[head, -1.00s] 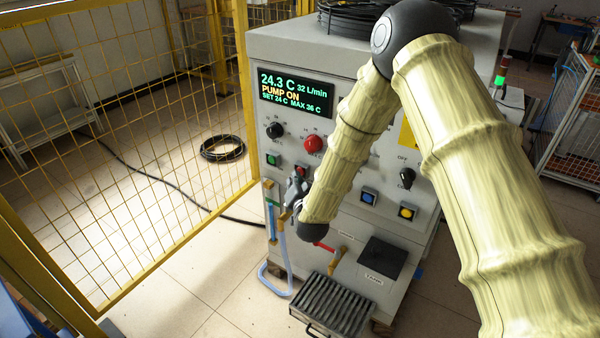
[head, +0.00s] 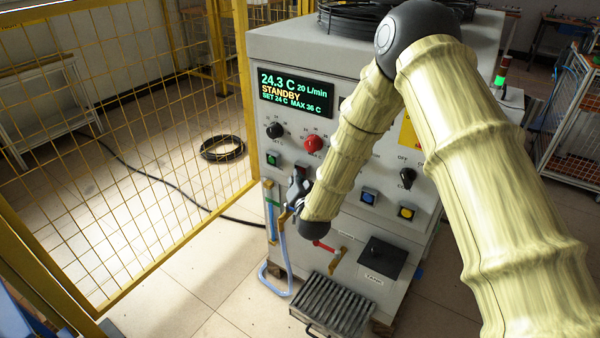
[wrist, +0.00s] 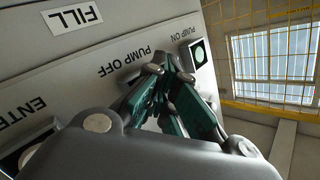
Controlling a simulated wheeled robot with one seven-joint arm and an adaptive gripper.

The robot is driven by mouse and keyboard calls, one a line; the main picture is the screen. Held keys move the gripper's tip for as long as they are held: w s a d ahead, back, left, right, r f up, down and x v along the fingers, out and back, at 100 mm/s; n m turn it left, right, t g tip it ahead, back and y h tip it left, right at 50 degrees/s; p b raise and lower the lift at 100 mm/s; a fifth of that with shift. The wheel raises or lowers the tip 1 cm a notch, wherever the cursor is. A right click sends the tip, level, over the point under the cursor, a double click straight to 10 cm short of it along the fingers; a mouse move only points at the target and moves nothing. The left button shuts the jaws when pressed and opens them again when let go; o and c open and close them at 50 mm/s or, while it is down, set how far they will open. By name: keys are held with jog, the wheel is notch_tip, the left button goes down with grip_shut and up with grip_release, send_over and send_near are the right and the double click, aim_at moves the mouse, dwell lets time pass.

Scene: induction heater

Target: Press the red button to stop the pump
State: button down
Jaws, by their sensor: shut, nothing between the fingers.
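The grey pump cabinet's display (head: 296,93) reads STANDBY, 24.3 C and 20 L/min. My gripper (head: 298,183) is shut and empty at the front panel, below the red knob. In the wrist view its closed fingertips (wrist: 165,70) are at the panel beside the PUMP OFF label (wrist: 124,62). The red button is mostly or wholly hidden behind the fingers, so contact cannot be told. The green PUMP ON button (head: 272,159) is just left of my gripper and also shows in the wrist view (wrist: 198,53).
A red knob (head: 313,144) and a black knob (head: 275,131) stick out above my gripper. A blue button (head: 368,197) and a yellow button (head: 406,213) sit to the right. A yellow mesh fence (head: 130,130) stands left. A grille step (head: 332,305) juts out below.

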dwell(0.3)
jog(key=shift+s+a, duration=0.5)
jog(key=shift+s, duration=0.2)
jog(key=shift+s+a+p, duration=0.2)
jog(key=shift+s+a, duration=0.55)
jog(key=shift+s, duration=0.25)
jog(key=shift+s+a+p, duration=0.15)
jog(key=shift+s+a, duration=0.55)
jog(key=shift+s, duration=0.3)
jog(key=s+a, duration=0.6)
jog(key=s, duration=0.3)
jog(key=shift+a+p, duration=0.25)
jog(key=shift+p, duration=0.2)
